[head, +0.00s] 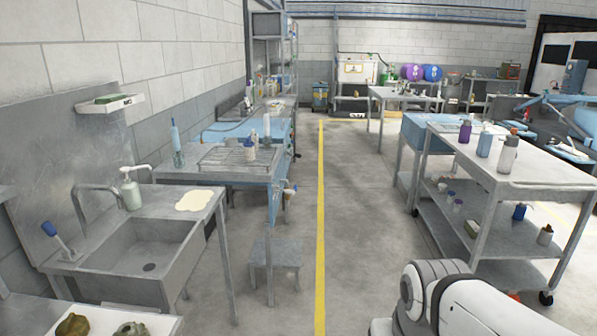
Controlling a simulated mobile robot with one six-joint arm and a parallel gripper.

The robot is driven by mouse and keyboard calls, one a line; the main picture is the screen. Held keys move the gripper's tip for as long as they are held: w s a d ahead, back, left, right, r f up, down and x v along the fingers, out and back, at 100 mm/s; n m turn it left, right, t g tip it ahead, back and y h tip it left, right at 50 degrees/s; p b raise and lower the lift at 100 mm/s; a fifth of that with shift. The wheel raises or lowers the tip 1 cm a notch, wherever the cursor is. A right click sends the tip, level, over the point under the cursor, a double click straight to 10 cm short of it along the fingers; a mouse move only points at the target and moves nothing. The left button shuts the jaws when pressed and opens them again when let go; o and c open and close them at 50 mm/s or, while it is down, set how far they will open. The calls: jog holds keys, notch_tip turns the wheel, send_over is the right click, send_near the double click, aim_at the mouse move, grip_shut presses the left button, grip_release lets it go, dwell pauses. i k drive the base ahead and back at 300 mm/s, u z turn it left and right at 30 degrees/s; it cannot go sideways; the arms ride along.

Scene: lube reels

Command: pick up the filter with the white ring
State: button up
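I cannot make out a filter with a white ring in the head view. Several small items stand on the grey trolley (543,178) at the right, and those on its lower shelves are too small to identify surely. Among them are a dark blue can (519,212) and a grey can with a dark top (545,235). A white link of my arm shows at the bottom right; my gripper is outside the picture.
A steel sink (150,262) and a bench with a wire rack (238,158) line the left wall. A low grey stool (275,252) stands before the bench. The floor along the yellow line (321,220) is clear. Purple and blue reels (432,73) are at the back.

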aim_at(255, 137)
jog(key=u, duration=0.1)
jog(key=i, duration=1.55)
jog(key=u, duration=0.3)
jog(key=i, duration=2.1)
jog(key=u, duration=0.25)
